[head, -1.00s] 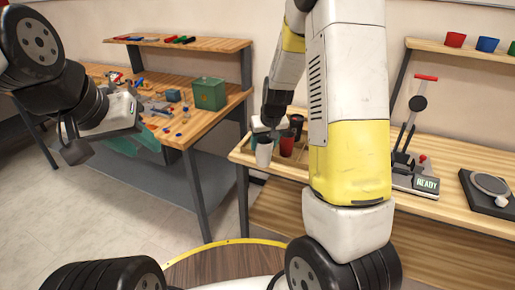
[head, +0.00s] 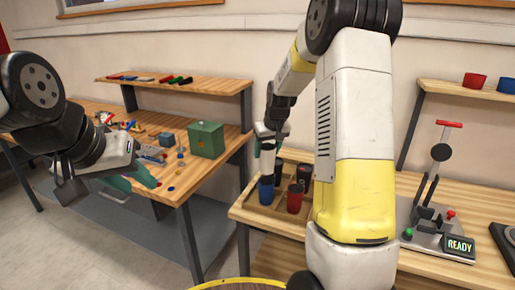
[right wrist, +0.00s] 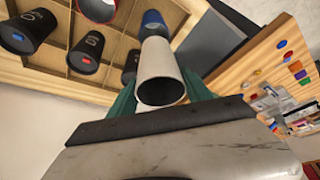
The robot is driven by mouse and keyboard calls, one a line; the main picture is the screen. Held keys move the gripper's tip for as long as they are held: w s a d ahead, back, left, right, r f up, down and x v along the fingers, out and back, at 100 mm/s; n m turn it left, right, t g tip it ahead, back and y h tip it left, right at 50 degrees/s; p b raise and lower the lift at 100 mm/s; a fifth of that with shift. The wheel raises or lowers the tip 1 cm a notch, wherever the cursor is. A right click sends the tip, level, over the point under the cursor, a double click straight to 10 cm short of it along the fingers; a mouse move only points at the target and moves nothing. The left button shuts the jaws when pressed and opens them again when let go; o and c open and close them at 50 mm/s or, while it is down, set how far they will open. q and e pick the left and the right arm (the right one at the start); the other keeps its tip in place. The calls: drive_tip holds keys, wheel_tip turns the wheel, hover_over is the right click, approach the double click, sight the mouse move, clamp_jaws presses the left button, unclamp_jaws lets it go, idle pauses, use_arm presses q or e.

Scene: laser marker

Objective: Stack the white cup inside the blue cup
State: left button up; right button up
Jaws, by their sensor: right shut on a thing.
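The white cup (head: 267,161) is between the teal fingers of my right gripper (head: 268,142), held above the blue cup (head: 265,190) at the left of the wooden tray. In the right wrist view the white cup (right wrist: 160,75) shows its open rim towards the camera. Its far end overlaps the blue cup (right wrist: 153,20) there; I cannot tell whether it is inside or only above. My left gripper (head: 135,185) is empty, its teal fingers apart, by the left workbench.
A red cup (head: 295,198) and a black cup (head: 304,174) stand close by in the tray (head: 258,209). Several dark cups show in the right wrist view. A marker device (head: 440,215) stands right of my right arm. A green box (head: 206,139) is on the left bench.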

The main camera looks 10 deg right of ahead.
sight(267, 170)
drive_tip(key=shift+f, duration=2.7)
drive_tip(key=shift+f, duration=1.7)
drive_tip(key=o, duration=1.3)
drive_tip(key=shift+f, duration=0.1)
drive_tip(key=shift+r, duration=4.05)
